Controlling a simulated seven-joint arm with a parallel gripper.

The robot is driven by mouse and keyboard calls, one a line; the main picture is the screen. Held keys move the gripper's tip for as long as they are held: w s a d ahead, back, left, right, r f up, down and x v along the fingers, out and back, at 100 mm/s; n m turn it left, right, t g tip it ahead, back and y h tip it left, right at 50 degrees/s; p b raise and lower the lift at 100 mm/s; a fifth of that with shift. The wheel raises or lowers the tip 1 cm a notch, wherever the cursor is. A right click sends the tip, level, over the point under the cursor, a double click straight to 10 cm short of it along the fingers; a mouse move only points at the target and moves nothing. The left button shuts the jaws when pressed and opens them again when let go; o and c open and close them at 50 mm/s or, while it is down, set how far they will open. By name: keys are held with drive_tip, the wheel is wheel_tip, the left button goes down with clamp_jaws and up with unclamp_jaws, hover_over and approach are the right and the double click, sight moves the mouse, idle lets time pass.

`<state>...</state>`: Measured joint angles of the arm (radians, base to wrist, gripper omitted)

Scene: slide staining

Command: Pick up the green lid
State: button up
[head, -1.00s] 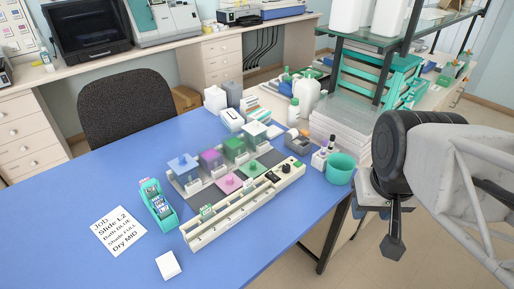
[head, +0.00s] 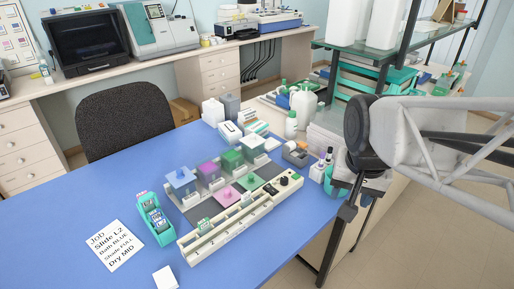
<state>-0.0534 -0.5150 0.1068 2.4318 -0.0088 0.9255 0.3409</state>
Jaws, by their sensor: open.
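The green lid (head: 249,181), a flat square with a small knob, lies on the dark grey strip of the staining station, right of a similar pink lid (head: 228,192). Behind it stands the green bath (head: 231,159), between the purple bath (head: 208,171) and a pale teal one. The blue bath (head: 181,182) is at the left end. My gripper (head: 347,212) is at the right, past the table's right edge in the picture, well apart from the green lid. It is open and empty; its fingers show nearly edge-on.
A long white rack (head: 220,232) with a black knob runs in front of the lids. A teal slide box (head: 154,219) and a job note (head: 114,245) lie left. A teal cup (head: 331,184), partly hidden by my arm, and bottles stand right. The blue table (head: 60,220) is clear at left.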

drive_tip(key=w+a+f+m, duration=0.1)
drive_tip(key=w+a+m, duration=0.35)
drive_tip(key=w, duration=0.55)
drive_tip(key=m+g, duration=0.2)
drive_tip(key=m, duration=0.8)
hover_over(251, 176)
drive_tip(key=f, duration=0.8)
drive_tip(key=d+f, duration=0.1)
drive_tip(key=f, duration=0.3)
drive_tip(key=shift+s+f, duration=0.25)
drive_tip(key=shift+w+a+f, duration=0.25)
drive_tip(key=shift+a+f, duration=0.1)
drive_tip(key=shift+a, duration=0.1)
drive_tip(key=shift+f, duration=1.25)
drive_tip(key=shift+f, duration=2.6)
